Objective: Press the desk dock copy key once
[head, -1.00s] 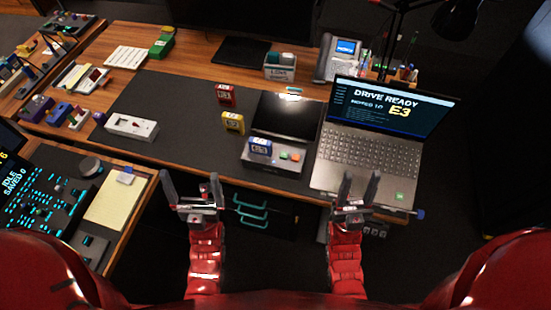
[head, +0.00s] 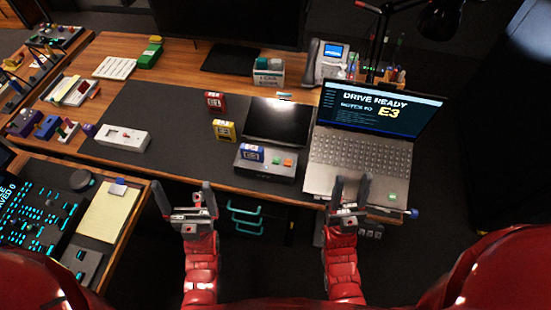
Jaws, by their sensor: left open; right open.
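The desk dock (head: 265,171) is a low grey box at the front of the desk, left of the laptop. A green key (head: 276,160) and an orange key (head: 288,162) show on its top; I cannot read which is copy. A blue block (head: 251,153) sits at its left part. My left gripper (head: 183,200) is open and empty, in front of the desk's edge, left of the dock. My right gripper (head: 352,190) is open and empty, at the desk's front edge below the laptop, right of the dock. Neither touches the dock.
The open laptop (head: 358,152) reads "DRIVE READY" and "E3". A dark screen (head: 278,121) lies behind the dock. Yellow (head: 224,131) and red (head: 215,102) blocks stand to the left. The dark mat (head: 170,110) has free room. A side table with a notepad (head: 109,214) is at left.

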